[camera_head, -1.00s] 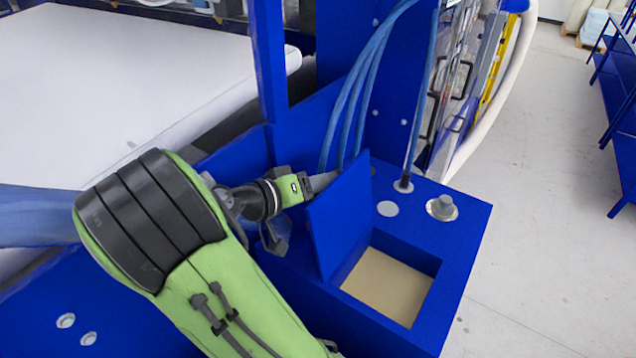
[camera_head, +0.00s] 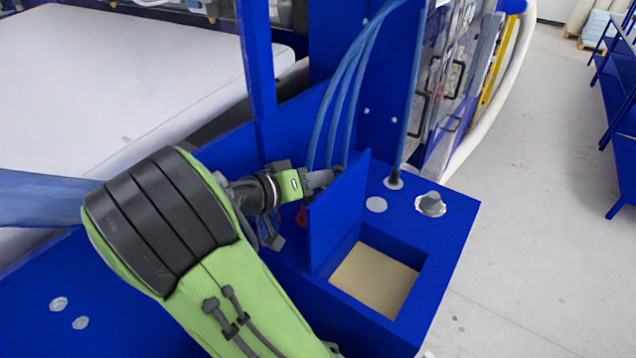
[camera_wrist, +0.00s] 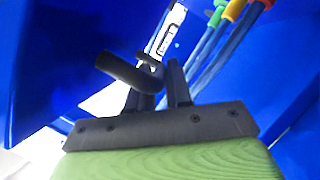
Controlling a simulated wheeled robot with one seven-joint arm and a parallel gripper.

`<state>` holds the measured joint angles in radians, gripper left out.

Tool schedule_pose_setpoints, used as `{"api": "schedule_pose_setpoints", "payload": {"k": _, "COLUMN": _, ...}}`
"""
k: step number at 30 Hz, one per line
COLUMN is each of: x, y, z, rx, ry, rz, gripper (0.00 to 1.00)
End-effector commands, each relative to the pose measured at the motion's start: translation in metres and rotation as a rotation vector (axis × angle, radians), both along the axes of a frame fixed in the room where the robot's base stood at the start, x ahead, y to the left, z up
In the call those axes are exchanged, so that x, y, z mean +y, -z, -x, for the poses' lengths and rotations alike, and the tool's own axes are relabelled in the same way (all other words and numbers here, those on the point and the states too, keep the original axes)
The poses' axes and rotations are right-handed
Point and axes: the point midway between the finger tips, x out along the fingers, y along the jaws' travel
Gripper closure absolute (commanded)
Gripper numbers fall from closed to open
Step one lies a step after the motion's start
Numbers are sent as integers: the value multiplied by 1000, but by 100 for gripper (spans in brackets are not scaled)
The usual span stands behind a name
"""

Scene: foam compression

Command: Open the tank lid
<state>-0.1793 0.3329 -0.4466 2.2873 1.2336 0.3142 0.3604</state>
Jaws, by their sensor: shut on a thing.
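The blue tank lid (camera_head: 337,215) stands raised, about upright, along the left side of the square tank opening (camera_head: 375,280). The pale bottom inside the opening shows. My gripper (camera_head: 322,180) is on the lid's left face, and the lid hides part of its fingertips. In the wrist view my gripper (camera_wrist: 162,88) is shut on a dark curved handle (camera_wrist: 130,72).
Blue hoses (camera_head: 345,100) run up just behind my gripper. A grey knob (camera_head: 431,204) stands on the tank top to the right. A large white slab (camera_head: 120,90) lies at the left. Open floor (camera_head: 540,220) is at the right.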

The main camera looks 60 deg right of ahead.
Motion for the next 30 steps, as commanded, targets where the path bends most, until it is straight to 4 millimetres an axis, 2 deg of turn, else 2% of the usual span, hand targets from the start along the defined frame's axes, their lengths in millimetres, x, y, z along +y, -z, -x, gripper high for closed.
{"api": "schedule_pose_setpoints", "payload": {"k": 8, "x": 0, "y": -1, "z": -2, "rx": -16, "ry": -1, "rz": 5, "gripper": 100}}
{"api": "schedule_pose_setpoints", "payload": {"k": 9, "x": 0, "y": -1, "z": -2, "rx": -16, "ry": -1, "rz": 5, "gripper": 76}}
{"api": "schedule_pose_setpoints", "payload": {"k": 12, "x": 0, "y": -1, "z": -2, "rx": -16, "ry": 0, "rz": 4, "gripper": 61}}
{"api": "schedule_pose_setpoints", "payload": {"k": 20, "x": 0, "y": -1, "z": -1, "rx": -15, "ry": 0, "rz": 4, "gripper": 60}}
{"api": "schedule_pose_setpoints", "payload": {"k": 23, "x": 7, "y": -3, "z": -5, "rx": -17, "ry": -4, "rz": 4, "gripper": 60}}
{"api": "schedule_pose_setpoints", "payload": {"k": 26, "x": 25, "y": -9, "z": -11, "rx": -19, "ry": -7, "rz": 3, "gripper": 60}}
{"api": "schedule_pose_setpoints", "payload": {"k": 30, "x": 62, "y": -22, "z": -24, "rx": -20, "ry": -9, "rz": 4, "gripper": 60}}
